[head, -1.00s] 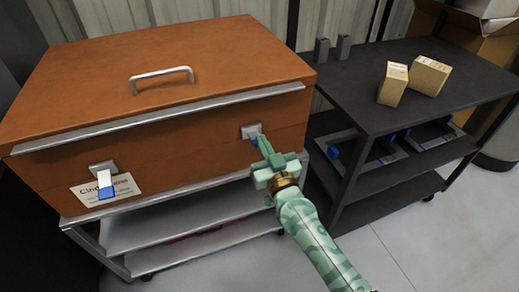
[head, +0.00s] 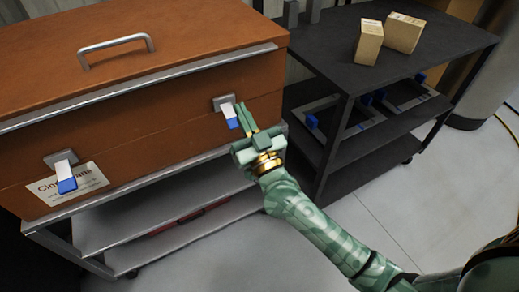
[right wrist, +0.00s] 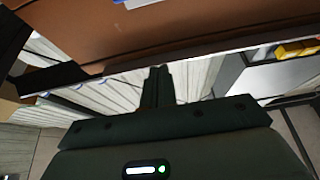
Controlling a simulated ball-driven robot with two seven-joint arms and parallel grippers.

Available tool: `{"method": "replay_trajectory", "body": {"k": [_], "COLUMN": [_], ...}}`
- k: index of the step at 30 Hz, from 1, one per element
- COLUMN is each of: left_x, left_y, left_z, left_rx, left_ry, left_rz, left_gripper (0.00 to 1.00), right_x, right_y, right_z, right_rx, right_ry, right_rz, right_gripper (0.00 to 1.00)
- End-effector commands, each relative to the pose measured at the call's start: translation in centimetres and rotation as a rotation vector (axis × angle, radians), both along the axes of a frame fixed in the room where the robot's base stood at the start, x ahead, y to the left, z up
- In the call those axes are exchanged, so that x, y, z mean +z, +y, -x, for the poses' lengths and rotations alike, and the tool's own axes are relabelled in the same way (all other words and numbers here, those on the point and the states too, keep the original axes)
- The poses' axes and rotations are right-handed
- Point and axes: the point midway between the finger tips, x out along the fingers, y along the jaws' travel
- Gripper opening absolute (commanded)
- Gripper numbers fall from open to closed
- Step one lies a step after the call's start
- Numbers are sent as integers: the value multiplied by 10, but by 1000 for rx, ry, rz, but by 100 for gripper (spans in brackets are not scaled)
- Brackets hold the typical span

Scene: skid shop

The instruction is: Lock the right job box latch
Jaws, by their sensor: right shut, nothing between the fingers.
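The right latch (head: 226,105) is a metal plate with a pale lever and a blue tip, on the front of the closed orange-brown job box (head: 130,135). Its lever slopes down and its blue tip shows. My right gripper (head: 242,115) is shut and empty, its fingers pointing up just right of the blue tip. I cannot tell whether they touch it. In the right wrist view the shut fingers (right wrist: 158,86) lie below the brown box (right wrist: 150,25). The left latch (head: 63,170) also has a lowered lever with a blue tip. My left gripper is not in view.
The box stands on a grey cart with lower shelves (head: 155,217). A dark shelf cart (head: 400,65) to the right holds two small cardboard boxes (head: 385,38) on top and blue-tipped trays below. Floor (head: 400,215) is clear in front of the dark cart.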

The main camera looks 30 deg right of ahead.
Motion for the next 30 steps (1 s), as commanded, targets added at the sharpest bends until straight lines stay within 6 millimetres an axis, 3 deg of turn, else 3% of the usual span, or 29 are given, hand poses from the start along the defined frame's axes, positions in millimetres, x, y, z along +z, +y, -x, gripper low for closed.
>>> {"method": "replay_trajectory", "body": {"k": [1,3,12,30], "left_x": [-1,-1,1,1], "left_y": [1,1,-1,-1], "left_z": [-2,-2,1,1], "left_rx": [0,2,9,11], "left_ry": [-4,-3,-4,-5], "left_rz": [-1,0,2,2], "left_gripper": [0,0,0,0], "right_x": [-16,-29,-64,-71], "right_y": [1,0,-1,-1], "right_z": [12,24,63,71], "right_rx": [4,3,3,3], "right_ry": [14,15,13,10], "right_rz": [7,5,3,2], "right_gripper": [0,0,0,0]}}
